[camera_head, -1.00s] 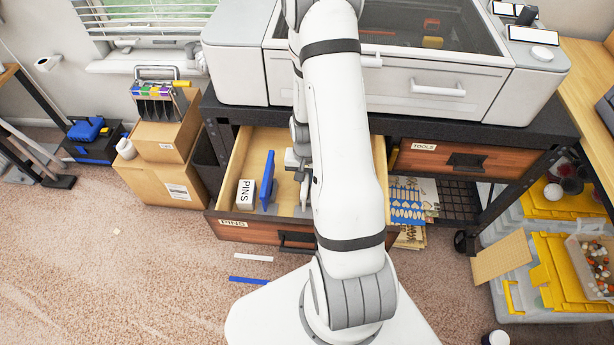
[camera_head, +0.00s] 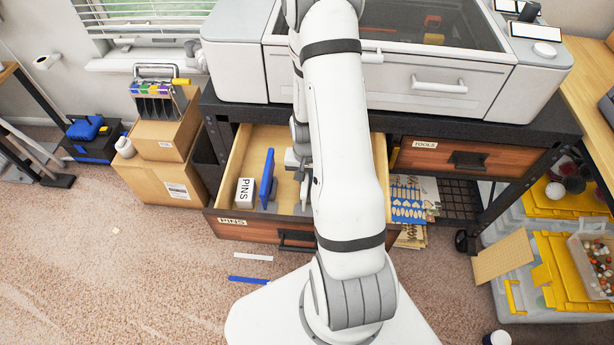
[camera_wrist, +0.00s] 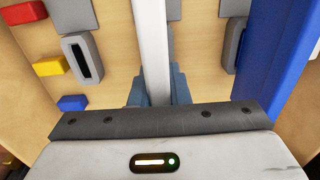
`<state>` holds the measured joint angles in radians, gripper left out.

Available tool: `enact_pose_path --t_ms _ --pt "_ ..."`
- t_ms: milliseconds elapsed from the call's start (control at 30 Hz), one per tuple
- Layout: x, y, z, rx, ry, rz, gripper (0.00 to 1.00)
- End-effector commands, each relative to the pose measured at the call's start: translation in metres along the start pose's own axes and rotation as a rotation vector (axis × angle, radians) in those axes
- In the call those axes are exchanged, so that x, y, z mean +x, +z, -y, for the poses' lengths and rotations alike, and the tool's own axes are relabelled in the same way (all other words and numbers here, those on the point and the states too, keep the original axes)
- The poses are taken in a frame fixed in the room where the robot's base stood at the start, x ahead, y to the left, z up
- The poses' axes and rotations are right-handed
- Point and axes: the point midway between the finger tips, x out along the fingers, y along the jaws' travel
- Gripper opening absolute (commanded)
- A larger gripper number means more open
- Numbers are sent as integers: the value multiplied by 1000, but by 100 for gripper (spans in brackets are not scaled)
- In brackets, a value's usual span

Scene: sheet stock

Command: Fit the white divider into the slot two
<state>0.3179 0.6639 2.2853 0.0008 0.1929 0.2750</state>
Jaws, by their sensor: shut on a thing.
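My gripper (camera_wrist: 157,92) is shut on the white divider (camera_wrist: 150,45), with a blue-grey fingertip on each side. The divider runs up the middle of the wrist view, between grey holder pieces; its lower edge is hidden, so I cannot tell whether it is seated. In the head view the white divider (camera_head: 304,188) is upright in the open drawer (camera_head: 226,168), partly behind my arm. A blue divider (camera_head: 267,180) stands to its left, and shows at right in the wrist view (camera_wrist: 280,50). A grey holder with an empty dark slot (camera_wrist: 82,58) is left in the wrist view.
A white PINS box (camera_head: 245,190) sits in the drawer left of the blue divider. Red, yellow and blue blocks (camera_wrist: 50,65) lie at left in the wrist view. The drawer walls bound the space, and a machine (camera_head: 440,65) stands above.

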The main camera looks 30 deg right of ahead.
Motion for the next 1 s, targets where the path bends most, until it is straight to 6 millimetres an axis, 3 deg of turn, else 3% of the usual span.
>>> enact_pose_path --t_ms 1000 --pt "8 0 0 1 0 0 0"
